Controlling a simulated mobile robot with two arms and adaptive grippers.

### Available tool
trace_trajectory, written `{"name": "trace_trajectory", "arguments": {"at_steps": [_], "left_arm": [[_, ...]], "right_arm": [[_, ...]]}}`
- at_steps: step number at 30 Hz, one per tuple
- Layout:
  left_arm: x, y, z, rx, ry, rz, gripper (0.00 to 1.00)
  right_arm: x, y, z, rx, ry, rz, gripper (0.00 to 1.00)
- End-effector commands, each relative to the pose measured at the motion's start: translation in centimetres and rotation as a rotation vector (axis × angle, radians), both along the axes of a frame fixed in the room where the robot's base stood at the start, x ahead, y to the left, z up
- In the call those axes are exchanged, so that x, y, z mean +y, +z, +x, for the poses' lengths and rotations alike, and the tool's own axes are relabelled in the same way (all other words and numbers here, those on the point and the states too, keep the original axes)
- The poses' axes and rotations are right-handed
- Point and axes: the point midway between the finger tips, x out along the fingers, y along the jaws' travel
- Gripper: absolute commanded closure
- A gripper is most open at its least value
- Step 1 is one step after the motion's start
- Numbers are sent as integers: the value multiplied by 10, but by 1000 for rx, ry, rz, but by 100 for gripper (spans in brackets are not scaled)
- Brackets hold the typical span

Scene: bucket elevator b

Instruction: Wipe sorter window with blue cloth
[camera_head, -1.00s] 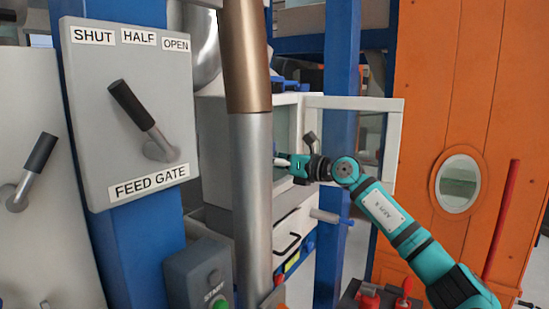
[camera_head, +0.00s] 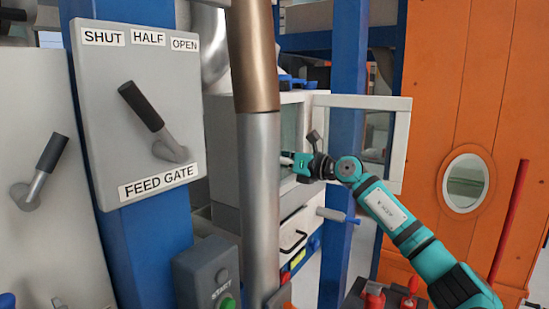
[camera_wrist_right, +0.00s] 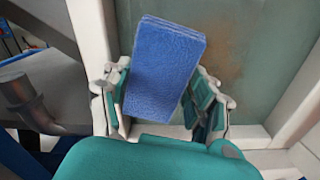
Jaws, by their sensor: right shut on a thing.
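My right gripper (camera_head: 290,160) reaches in from the right at the front of the pale sorter box (camera_head: 236,150). In the right wrist view my right gripper (camera_wrist_right: 160,100) is shut on a folded blue cloth (camera_wrist_right: 165,62), which stands out between the two fingers. Behind the cloth is the greenish window pane (camera_wrist_right: 255,55) in a pale frame, with a faint brownish smudge on it. I cannot tell whether the cloth touches the pane. In the head view the cloth is not clearly visible. My left gripper is not in view.
A vertical metal pipe (camera_head: 259,190) stands just left of my right gripper. A pale open frame (camera_head: 403,150) and a blue post (camera_head: 347,75) are behind it. The feed gate panel (camera_head: 100,105) is at left; an orange wall (camera_head: 440,110) is at right.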

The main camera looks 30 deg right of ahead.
Motion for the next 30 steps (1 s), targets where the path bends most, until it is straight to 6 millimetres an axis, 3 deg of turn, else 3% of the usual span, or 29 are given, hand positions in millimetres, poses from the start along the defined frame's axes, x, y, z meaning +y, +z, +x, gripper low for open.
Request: {"name": "trace_trajectory", "arguments": {"at_steps": [17, 30], "left_arm": [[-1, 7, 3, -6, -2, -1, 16], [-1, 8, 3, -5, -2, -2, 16]], "right_arm": [[2, 0, 9, 0, -1, 1, 72], [-30, 1, 20, -1, -2, 1, 72]]}}
